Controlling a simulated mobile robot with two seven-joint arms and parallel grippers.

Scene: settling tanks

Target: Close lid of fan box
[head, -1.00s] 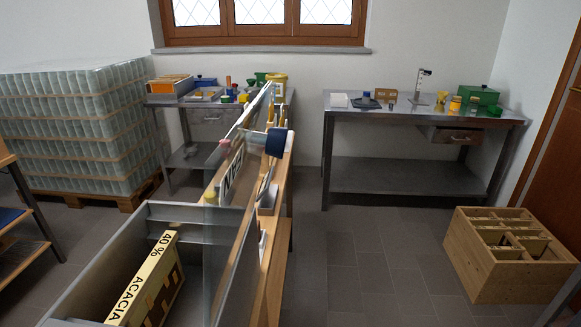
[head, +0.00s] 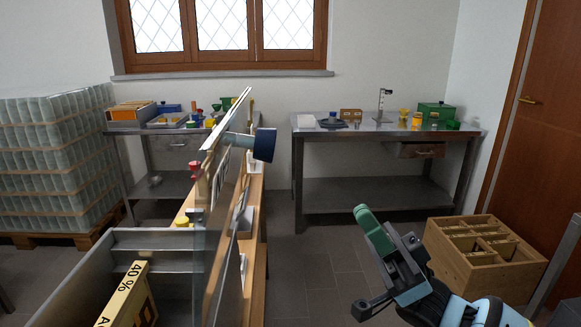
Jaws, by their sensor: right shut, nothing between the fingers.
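A grey open-topped metal box (head: 160,237) stands at the lower left, cut by the frame's bottom edge. A thin panel (head: 232,115), seen almost edge-on, stands upright along its right side. The panel looks like a raised lid, but I cannot tell for sure that this is the fan box. My right gripper (head: 364,214), with green fingers, is shut and empty at the lower right, well apart from the panel. My left gripper is out of view.
A yellow "40 %" block (head: 126,295) sits inside the grey box. A wooden bench (head: 258,225) runs behind the panel. A steel table (head: 350,129) with small items stands at the back right. A wooden divided crate (head: 485,275) is on the right floor. Floor between is clear.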

